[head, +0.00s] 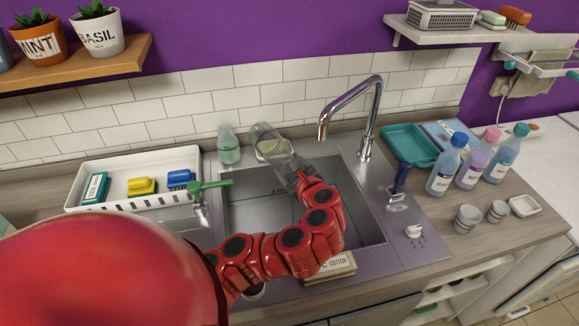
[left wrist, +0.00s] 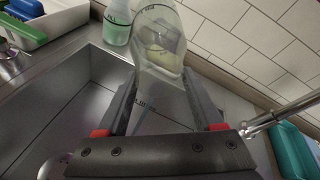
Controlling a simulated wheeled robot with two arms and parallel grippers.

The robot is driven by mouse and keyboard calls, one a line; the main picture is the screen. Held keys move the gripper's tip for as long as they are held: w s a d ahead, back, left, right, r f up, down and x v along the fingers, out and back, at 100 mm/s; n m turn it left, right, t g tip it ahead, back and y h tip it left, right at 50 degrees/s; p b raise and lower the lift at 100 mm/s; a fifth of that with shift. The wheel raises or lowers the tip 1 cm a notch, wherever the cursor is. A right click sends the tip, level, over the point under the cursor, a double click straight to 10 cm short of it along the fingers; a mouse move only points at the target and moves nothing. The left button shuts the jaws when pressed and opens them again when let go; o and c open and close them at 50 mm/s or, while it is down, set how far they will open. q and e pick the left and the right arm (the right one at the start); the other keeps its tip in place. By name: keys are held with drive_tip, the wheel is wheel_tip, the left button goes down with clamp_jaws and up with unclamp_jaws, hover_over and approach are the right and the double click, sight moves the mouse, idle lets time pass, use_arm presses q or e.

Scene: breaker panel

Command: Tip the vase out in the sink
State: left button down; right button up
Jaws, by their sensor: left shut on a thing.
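My left gripper (head: 289,172) is shut on a clear glass vase (head: 268,141) over the back part of the steel sink (head: 250,218). The vase leans, its wide end pointing away from my gripper toward the back wall. In the left wrist view the vase (left wrist: 160,38) sits between the two dark fingers (left wrist: 162,92), with pale yellowish liquid inside its wide part. The sink basin (left wrist: 65,112) also shows there, at left. I see no liquid pouring. My right gripper is not in view.
A green soap bottle (head: 229,146) stands behind the sink, close left of the vase. The chrome faucet (head: 368,110) rises at right. A white tray (head: 85,178) with brushes and a sponge lies left. Bottles (head: 447,166) and cups (head: 467,218) stand on the right counter.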

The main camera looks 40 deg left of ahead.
use_arm(q)
drive_tip(key=shift+d+t+y+b, duration=0.15)
drive_tip(key=shift+t+y+b, duration=0.15)
drive_tip(key=shift+y+b, duration=0.5)
